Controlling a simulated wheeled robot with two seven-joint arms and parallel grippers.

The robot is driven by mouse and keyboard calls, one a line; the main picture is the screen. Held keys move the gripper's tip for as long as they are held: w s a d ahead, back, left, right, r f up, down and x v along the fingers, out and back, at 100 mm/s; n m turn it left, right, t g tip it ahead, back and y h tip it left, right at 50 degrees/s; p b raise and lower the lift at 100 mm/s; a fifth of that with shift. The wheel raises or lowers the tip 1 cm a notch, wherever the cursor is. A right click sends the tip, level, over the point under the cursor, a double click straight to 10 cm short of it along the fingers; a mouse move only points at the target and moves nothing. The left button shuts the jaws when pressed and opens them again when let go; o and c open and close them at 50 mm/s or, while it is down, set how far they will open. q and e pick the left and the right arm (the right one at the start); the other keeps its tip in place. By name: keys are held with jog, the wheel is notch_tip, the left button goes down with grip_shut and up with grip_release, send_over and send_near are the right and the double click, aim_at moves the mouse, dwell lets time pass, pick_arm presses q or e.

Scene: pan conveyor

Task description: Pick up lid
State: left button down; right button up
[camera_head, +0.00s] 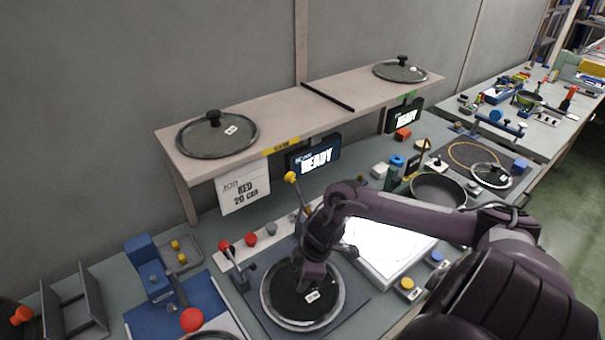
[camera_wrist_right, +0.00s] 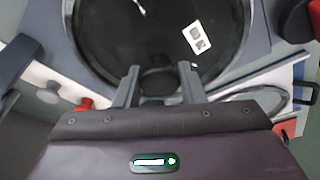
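A round dark glass lid (camera_head: 325,312) with a light rim and a small white label lies on a dark plate at the front of the bench. My right gripper (camera_head: 309,283) reaches down over its middle. In the right wrist view the lid (camera_wrist_right: 100,35) fills the top, and its black knob (camera_wrist_right: 158,82) sits between the two fingertips (camera_wrist_right: 159,80). Both fingers appear to touch the knob's sides. Whether the lid is clear of what lies under it cannot be told. My left gripper is not in view.
Two more lids, one at the left (camera_head: 217,140) and one at the right (camera_head: 400,71), lie on the raised shelf (camera_head: 290,112). A red-knobbed lever (camera_head: 228,250) stands close left of the gripper. A lit white panel (camera_head: 385,250) and a pan (camera_head: 438,190) lie to the right.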

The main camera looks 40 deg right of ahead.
grip_shut()
jog(key=shift+r, duration=0.1)
jog(key=shift+w+r, duration=0.1)
jog(key=shift+r, duration=0.45)
notch_tip(320, 180, up, 19)
jog(key=shift+p, duration=0.45)
